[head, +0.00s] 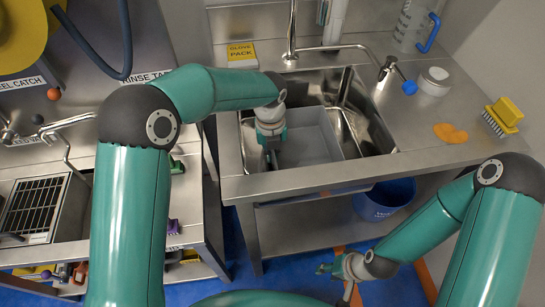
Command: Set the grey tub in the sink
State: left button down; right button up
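The grey tub (318,137) is in the opening of the steel sink (371,127), towards its left side. It looks empty and roughly level; whether it rests on the sink floor is hidden. My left gripper (271,155) points down at the tub's left wall, with its fingers overlapping that wall. It is seen edge-on, so I cannot tell whether the fingers are closed on it. My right gripper (334,281) is low in front of the counter, its fingers spread and empty, away from the tub.
A tap (291,40) stands behind the sink. A soap dispenser (391,70), white round container (435,80), orange cloth (450,133), yellow brush (504,114) and jug (411,25) stand to the right. A blue bucket (385,200) sits below the counter.

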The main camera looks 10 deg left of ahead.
pick_arm(q)
jog(key=shift+f, duration=0.9)
jog(key=shift+f, duration=0.1)
jog(key=c, duration=1.3)
grip_release()
notch_tip(320, 180, up, 12)
jog(key=shift+a+r+p, duration=0.1)
jog(key=shift+p, duration=0.35)
jog(key=shift+r, duration=0.1)
